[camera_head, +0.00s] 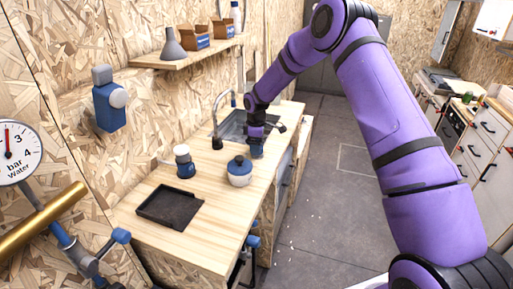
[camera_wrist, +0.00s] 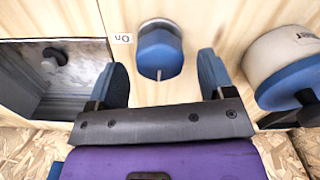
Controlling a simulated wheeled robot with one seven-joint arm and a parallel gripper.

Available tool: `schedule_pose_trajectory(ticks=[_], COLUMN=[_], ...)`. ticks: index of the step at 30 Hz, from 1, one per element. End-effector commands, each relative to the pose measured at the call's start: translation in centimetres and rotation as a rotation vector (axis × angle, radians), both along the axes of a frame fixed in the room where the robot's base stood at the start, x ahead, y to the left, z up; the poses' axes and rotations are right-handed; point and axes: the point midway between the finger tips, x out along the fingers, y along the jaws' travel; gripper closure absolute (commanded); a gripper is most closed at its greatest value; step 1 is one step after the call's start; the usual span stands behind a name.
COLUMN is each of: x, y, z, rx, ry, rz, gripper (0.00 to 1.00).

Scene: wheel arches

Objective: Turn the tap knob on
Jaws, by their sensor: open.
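The blue tap knob (camera_wrist: 160,53) with a pale mark shows in the wrist view, on the wooden counter (camera_wrist: 224,20) beside a small "On" label (camera_wrist: 122,38). My gripper (camera_wrist: 162,66) is open, with one finger on each side of the knob. A gap shows between each finger and the knob. In the head view my gripper (camera_head: 256,149) is low over the counter by the sink (camera_head: 231,130), and the knob is hidden. The curved tap spout (camera_head: 217,104) stands at the sink's back left.
A blue and white lidded pot (camera_head: 240,174) stands close to my gripper. A white and blue container (camera_head: 184,163) and a black tray (camera_head: 170,207) lie further left. In the wrist view, a cream and blue round object (camera_wrist: 284,70) is close to the right finger.

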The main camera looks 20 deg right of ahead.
Motion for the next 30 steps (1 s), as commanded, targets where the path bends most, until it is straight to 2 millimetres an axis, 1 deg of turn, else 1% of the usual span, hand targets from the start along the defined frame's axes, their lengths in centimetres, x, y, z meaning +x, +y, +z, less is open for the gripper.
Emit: schedule_pose_trajectory(ticks=[1,5,14,15,17,18,21,30], x=[0.00,-0.01,0.00,0.00,-0.01,-0.01,0.00,0.01], y=[0.01,-0.01,-0.02,-0.02,-0.02,-0.02,-0.02,-0.05], z=[-0.50,-1.29,-1.47,-1.47,-1.47,-1.46,-1.46,-1.44], rx=[0.000,0.000,0.000,0.000,0.000,0.000,0.000,-0.001], ry=[0.000,0.001,0.000,0.000,0.000,0.000,0.000,-0.001], rz=[0.000,-0.001,-0.001,-0.001,-0.001,-0.001,-0.001,-0.027], gripper=[0.25,0.25,0.25,0.29,0.43,0.52,0.74,0.74])
